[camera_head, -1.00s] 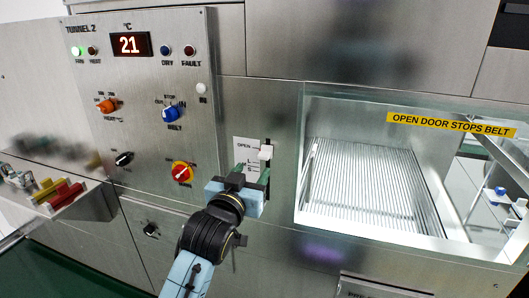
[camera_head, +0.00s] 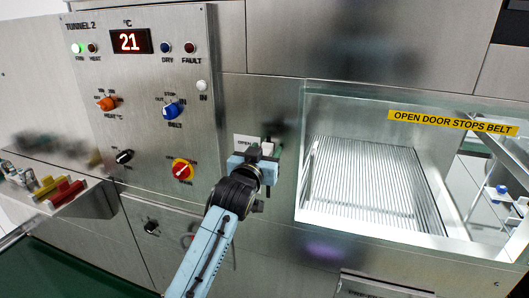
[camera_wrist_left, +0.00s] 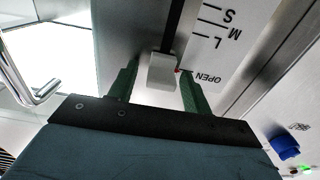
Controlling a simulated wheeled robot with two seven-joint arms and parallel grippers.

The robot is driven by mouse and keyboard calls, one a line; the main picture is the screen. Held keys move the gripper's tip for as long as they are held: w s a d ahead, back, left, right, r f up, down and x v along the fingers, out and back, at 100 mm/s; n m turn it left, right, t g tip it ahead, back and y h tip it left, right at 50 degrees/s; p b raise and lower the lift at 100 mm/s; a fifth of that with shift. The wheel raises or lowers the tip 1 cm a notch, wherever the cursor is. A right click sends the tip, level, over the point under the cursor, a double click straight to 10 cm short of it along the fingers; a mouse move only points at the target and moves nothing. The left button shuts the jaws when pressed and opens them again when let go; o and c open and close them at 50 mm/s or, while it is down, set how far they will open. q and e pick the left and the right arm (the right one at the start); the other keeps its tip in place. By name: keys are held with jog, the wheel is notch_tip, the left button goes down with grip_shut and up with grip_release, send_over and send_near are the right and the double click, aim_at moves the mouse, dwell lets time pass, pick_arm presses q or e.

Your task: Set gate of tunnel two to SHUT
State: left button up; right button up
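The gate slider has a white knob (camera_head: 267,147) on a dark vertical slot, beside a white scale plate (camera_head: 246,140) on the steel panel. In the left wrist view the knob (camera_wrist_left: 162,72) is at the OPEN end of the scale (camera_wrist_left: 222,35), with marks L, M and S further along the slot. My left gripper (camera_head: 258,155) is at the slider. Its green fingers stand open on either side of the knob, with a clear gap on the left and a smaller one on the right. In the head view, the gripper hides the lower slot and plate. My right gripper is not in view.
The TUNNEL 2 panel on the left carries an orange knob (camera_head: 106,103), a blue BELT knob (camera_head: 171,110) and a red-yellow switch (camera_head: 182,170). An open glass-sided hatch (camera_head: 300,190) with a ribbed belt is right of the slider. A shelf with coloured items is at far left.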

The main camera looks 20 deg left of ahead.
aim_at(268, 189)
pick_arm(q)
grip_shut()
notch_tip(268, 189, down, 14)
jog(key=b, duration=0.6)
jog(key=shift+b, duration=0.3)
jog(key=shift+f, duration=0.35)
grip_release()
jog(key=shift+s, duration=0.1)
